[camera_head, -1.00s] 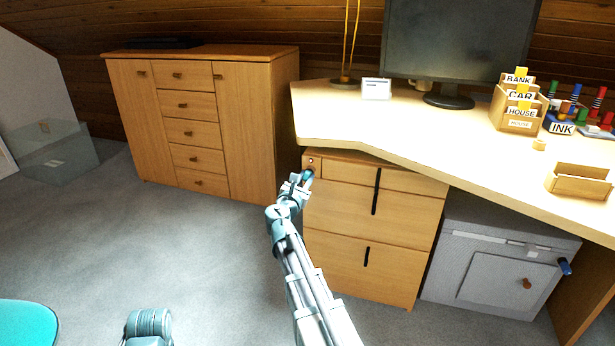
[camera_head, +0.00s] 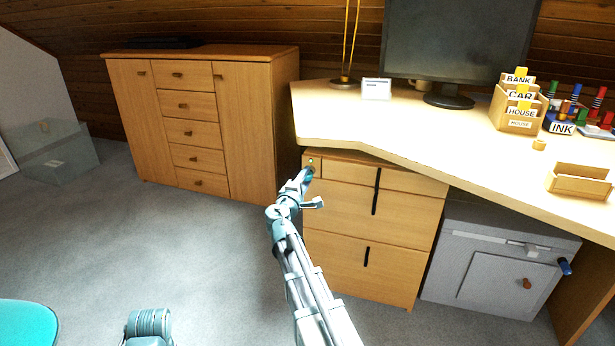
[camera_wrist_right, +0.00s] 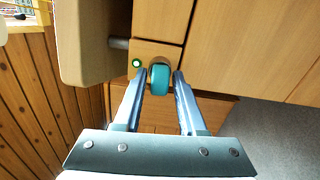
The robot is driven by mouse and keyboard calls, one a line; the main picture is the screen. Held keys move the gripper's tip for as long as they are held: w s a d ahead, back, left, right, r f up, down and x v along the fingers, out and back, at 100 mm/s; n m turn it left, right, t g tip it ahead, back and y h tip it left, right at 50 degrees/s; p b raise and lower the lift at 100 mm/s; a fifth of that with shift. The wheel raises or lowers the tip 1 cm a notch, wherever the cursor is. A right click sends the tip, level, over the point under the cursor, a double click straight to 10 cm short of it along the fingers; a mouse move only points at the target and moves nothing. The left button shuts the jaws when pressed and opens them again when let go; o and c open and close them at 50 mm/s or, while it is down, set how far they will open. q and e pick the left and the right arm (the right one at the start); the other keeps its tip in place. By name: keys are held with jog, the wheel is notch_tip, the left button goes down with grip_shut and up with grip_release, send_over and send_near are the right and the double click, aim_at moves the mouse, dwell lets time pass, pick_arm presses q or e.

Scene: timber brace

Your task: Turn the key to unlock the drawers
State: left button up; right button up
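A teal key (camera_wrist_right: 160,79) sits at the upper corner of the wooden drawer unit (camera_head: 372,232), and a small green light (camera_wrist_right: 137,63) glows beside it in the right wrist view. My right gripper (camera_wrist_right: 160,76) is at the key, with one finger on each side of its head. Narrow gaps show between the fingers and the key, so the gripper looks open around it. In the head view my right gripper (camera_head: 308,176) covers most of the key. The drawers are shut. My left gripper is out of view.
The desk top (camera_head: 340,119) overhangs the drawer unit closely above my right gripper. A grey cabinet (camera_head: 495,270) stands to the right under the desk. A wooden sideboard (camera_head: 230,120) stands at the back left.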

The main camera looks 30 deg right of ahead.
jog(key=shift+o, duration=1.1)
jog(key=v, duration=1.4)
jog(key=s+a+f+m+g+y+p, duration=0.2)
jog(key=s+a+f+g+y+p, duration=0.2)
jog(key=s+a, duration=0.45)
jog(key=s+a+f+m+g+y+p, duration=0.1)
jog(key=s+a+f+g+y+p, duration=0.3)
jog(key=a, duration=0.7)
jog(key=s+a+f+m+g+y+p, duration=0.2)
jog(key=s+a+f+g+y+p, duration=0.15)
jog(key=s+a, duration=0.55)
notch_tip(320, 180, up, 38)
jog(key=a+y+p, duration=0.1)
jog(key=p, duration=3.6)
jog(key=shift+w+r, duration=0.2)
jog(key=shift+w, duration=0.05)
